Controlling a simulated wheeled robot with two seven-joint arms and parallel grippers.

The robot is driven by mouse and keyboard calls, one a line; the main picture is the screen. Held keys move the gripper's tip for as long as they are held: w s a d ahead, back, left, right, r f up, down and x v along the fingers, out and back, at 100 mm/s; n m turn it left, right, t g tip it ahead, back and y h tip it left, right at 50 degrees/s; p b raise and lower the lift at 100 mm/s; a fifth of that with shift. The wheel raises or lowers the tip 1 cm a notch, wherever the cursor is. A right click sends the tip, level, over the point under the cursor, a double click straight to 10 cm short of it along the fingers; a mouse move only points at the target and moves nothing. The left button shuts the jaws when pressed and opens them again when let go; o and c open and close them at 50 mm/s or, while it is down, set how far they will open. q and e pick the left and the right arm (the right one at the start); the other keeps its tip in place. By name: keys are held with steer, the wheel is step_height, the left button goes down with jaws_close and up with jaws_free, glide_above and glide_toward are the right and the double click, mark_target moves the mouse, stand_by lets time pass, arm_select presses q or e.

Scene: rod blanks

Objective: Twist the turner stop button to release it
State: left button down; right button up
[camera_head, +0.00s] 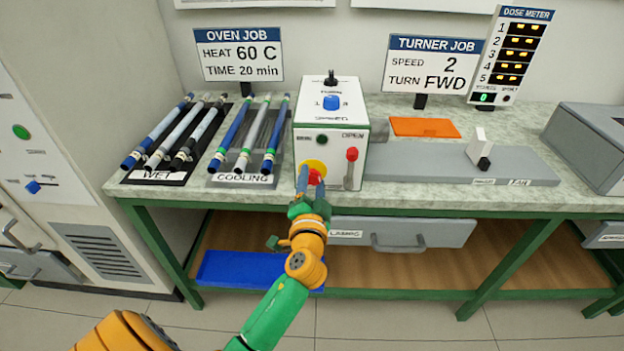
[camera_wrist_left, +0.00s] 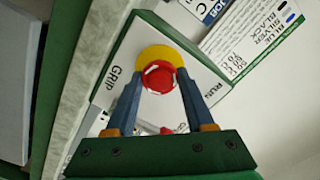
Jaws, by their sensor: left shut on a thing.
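The turner is a white box (camera_head: 336,95) on the bench. Its red stop button (camera_head: 315,177) sits on a yellow disc (camera_head: 311,166) low on the box's front face. My left gripper (camera_head: 309,176) is at the button, with its blue fingers on either side. In the left wrist view the red button (camera_wrist_left: 158,77) lies between the fingertips of the gripper (camera_wrist_left: 159,82), which is shut on it. The yellow disc (camera_wrist_left: 160,54) shows behind the button. The fingers partly cover the button in the head view. My right gripper is in neither view.
A red-tipped lever (camera_head: 352,154) is on the box's front, right of the button. A blue knob (camera_head: 331,102) is on top. Rods lie on the WET tray (camera_head: 152,178) and COOLING tray (camera_head: 240,181) to the left. A grey rail (camera_head: 420,163) stands right.

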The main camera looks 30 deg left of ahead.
arm_select(q)
steer(key=shift+r+m, duration=0.3)
steer(key=c, duration=0.7)
jaws_free()
steer(key=shift+w, duration=0.1)
steer(key=o, duration=0.4)
steer(key=shift+f, duration=0.1)
steer(key=shift+o, duration=0.2)
steer(key=shift+w+a+f, duration=0.1)
steer(key=shift+a+f, duration=0.05)
steer(key=b+v, duration=0.1)
steer(key=v, duration=0.6)
